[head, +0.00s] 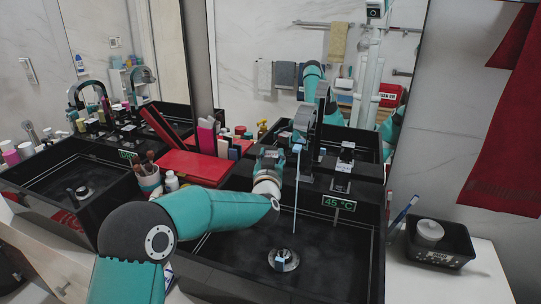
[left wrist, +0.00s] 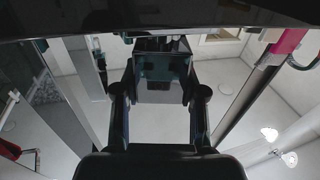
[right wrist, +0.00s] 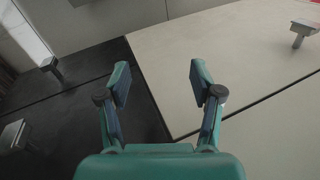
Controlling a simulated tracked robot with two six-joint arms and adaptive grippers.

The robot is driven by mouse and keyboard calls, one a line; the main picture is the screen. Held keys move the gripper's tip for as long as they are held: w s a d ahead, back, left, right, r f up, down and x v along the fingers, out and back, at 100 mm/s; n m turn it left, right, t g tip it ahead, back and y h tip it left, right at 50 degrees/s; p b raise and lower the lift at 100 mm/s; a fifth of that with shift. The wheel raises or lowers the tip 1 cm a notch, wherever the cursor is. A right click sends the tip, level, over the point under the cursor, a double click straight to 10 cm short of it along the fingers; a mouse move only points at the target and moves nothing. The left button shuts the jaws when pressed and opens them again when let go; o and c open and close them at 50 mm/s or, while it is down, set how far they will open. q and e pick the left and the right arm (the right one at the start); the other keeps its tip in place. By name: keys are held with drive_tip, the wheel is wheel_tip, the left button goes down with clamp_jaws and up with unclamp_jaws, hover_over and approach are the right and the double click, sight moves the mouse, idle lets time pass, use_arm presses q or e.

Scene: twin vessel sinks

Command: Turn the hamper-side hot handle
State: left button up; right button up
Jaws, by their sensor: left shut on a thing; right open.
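The near sink (head: 376,270) is a black basin with a tall dark faucet (head: 320,105). A thin stream of water (head: 296,195) runs from its spout to the drain (head: 284,259). Its display (head: 339,204) reads 45 °C. My left gripper (head: 270,158) is at the handle spot left of this faucet. In the left wrist view it is shut on a dark block-like handle (left wrist: 162,68); the head view mostly hides that handle. Another handle (head: 346,152) stands right of the faucet. My right gripper (right wrist: 160,80) is open and empty. No hamper is clearly seen.
A second black sink (head: 40,182) with its own faucet (head: 82,92) lies at the left. A red box (head: 195,166), a brush cup (head: 148,180) and bottles stand between the sinks. A black tray (head: 440,248) sits at the right. The mirror is behind.

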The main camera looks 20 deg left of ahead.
use_arm(q)
drive_tip(key=shift+r, duration=0.1)
drive_tip(key=o, duration=1.2)
drive_tip(key=shift+c, duration=0.2)
drive_tip(key=v, duration=1.2)
drive_tip(key=shift+a, duration=0.1)
